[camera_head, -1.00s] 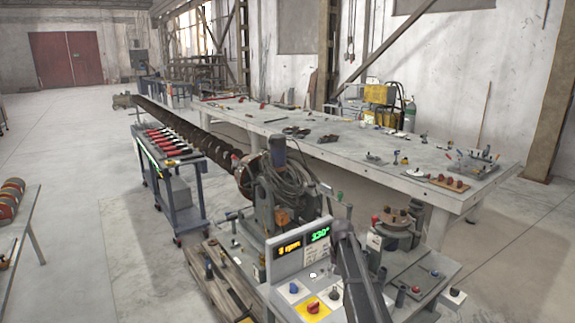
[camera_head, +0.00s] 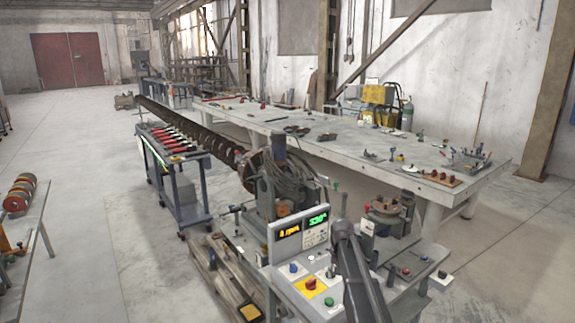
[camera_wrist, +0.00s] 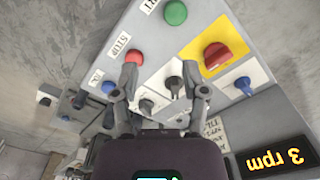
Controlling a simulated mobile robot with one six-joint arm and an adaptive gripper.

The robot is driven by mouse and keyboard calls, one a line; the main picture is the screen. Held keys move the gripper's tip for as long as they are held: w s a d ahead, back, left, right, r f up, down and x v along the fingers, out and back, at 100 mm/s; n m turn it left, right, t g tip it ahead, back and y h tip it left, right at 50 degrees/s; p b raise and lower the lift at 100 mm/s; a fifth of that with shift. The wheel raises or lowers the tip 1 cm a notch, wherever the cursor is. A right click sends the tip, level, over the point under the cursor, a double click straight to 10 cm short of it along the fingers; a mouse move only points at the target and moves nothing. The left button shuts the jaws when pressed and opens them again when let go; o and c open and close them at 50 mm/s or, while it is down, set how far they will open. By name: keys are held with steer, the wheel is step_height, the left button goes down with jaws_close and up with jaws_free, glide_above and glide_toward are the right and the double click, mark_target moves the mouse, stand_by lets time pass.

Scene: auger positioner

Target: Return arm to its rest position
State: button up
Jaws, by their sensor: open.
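My gripper (camera_wrist: 165,98) shows in the wrist view with its two fingers apart and nothing between them. It is over the grey control panel (camera_wrist: 145,40), and I cannot tell whether it touches the panel. Past the fingertips are a green button (camera_wrist: 175,13), a red knob on a yellow plate (camera_wrist: 217,56), a black switch (camera_wrist: 174,86) and a blue knob (camera_wrist: 244,85). In the head view my dark arm (camera_head: 355,270) reaches down in front of the panel (camera_head: 292,275). The gripper itself is hidden there.
The positioner machine (camera_head: 275,185) with the long auger (camera_head: 195,128) stands behind the panel. A cart with red-handled tools (camera_head: 178,175) is to its left. A long workbench (camera_head: 330,150) runs behind. A wooden pallet (camera_head: 215,275) lies on the floor. Open floor is at left.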

steer(key=s+f+b, duration=0.3)
steer(key=s, duration=0.7)
steer(key=s+f+n+b, duration=0.1)
steer(key=s+f+b, duration=0.2)
steer(key=s, duration=0.7)
steer(key=s+f+n+b, duration=0.1)
steer(key=s+f+b, duration=0.3)
steer(key=s, duration=0.6)
steer(key=shift+a, duration=0.25)
